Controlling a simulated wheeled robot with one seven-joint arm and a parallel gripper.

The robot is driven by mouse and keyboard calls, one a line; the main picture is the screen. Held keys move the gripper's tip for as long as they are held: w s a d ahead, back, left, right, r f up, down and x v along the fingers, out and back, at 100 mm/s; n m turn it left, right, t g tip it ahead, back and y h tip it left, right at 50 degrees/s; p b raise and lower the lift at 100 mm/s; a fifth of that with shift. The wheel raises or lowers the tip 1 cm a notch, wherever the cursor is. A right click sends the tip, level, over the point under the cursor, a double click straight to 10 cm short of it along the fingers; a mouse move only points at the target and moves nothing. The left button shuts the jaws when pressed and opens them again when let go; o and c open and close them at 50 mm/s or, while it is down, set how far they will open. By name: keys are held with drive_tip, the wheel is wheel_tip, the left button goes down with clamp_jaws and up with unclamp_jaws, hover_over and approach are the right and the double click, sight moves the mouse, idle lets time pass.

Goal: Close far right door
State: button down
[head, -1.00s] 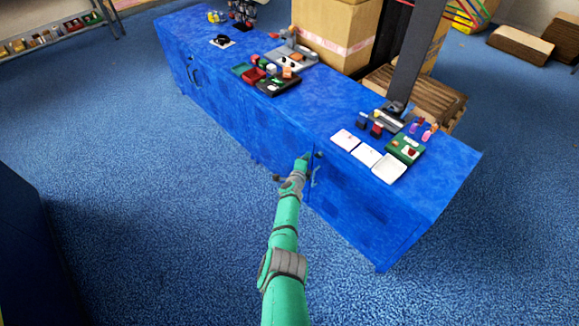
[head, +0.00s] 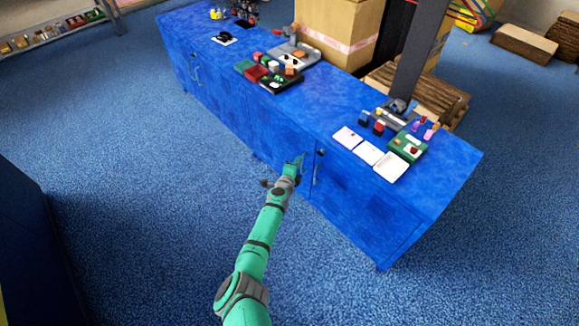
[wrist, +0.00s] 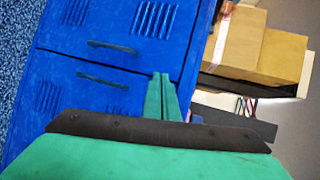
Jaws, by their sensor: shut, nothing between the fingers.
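The far right door (head: 360,212) is the blue panel at the right end of the long blue cabinet (head: 240,118) in the head view. It looks flush with the front, though a small gap cannot be ruled out. Its upright handle (head: 316,172) is near its left edge. My gripper (head: 299,161) is just left of that handle, by the seam between two doors. In the wrist view the fingers (wrist: 163,97) are together and empty, in front of the blue doors. Two dark handles (wrist: 110,47) show there; contact with the front cannot be told.
White cards (head: 369,152), a green box (head: 407,146) and small parts trays (head: 270,75) lie on the cabinet top. A large carton (head: 335,30) stands behind the cabinet. The blue carpet (head: 140,190) in front is clear, with a dark unit (head: 30,250) at left.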

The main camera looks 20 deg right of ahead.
drive_tip(key=shift+s+a+r, duration=0.25)
drive_tip(key=shift+s+a, duration=0.2)
drive_tip(key=shift+a, duration=0.3)
drive_tip(key=shift+s+a+r, duration=0.25)
drive_tip(key=shift+s+a, duration=0.15)
drive_tip(key=shift+a, duration=0.35)
drive_tip(key=shift+s+a+r, duration=0.25)
drive_tip(key=shift+s+a, duration=0.2)
drive_tip(key=shift+a, duration=0.3)
